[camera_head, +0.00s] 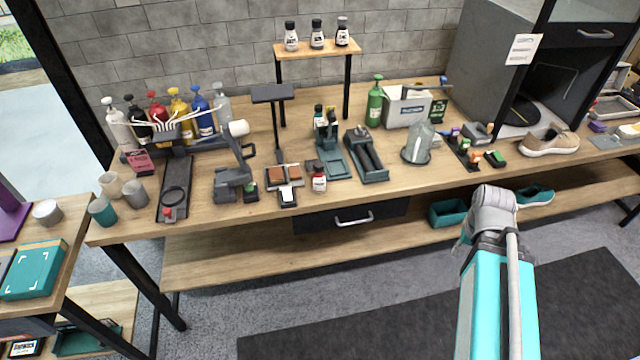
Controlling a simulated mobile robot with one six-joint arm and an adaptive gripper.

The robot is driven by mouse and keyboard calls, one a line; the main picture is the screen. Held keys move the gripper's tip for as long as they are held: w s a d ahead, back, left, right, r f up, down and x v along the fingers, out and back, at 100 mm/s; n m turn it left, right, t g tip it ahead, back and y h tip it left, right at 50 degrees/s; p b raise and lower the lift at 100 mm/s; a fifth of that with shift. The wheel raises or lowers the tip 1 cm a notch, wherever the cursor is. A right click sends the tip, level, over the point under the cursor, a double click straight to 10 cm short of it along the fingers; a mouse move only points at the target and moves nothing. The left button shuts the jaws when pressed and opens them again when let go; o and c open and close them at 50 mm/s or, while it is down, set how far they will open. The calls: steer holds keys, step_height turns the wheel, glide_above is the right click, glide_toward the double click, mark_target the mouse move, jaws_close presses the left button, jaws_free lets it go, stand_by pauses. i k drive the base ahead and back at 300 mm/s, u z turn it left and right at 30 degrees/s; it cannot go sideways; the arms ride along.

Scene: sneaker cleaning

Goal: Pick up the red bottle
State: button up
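A small white bottle with a red cap and red label (319,180) stands near the bench's front middle. My arm shows at lower right, in front of the bench and far from the red bottle. My gripper is not in view.
A blue bottle (202,112) and white bottles flank the row. Several tools crowd the bench middle. A green bottle (375,102) stands beside a white box (408,107). A small raised shelf (318,49) holds 3 bottles. A sneaker (550,145) lies at right.

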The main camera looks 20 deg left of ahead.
mark_target(318, 177)
steer(key=u, duration=1.05)
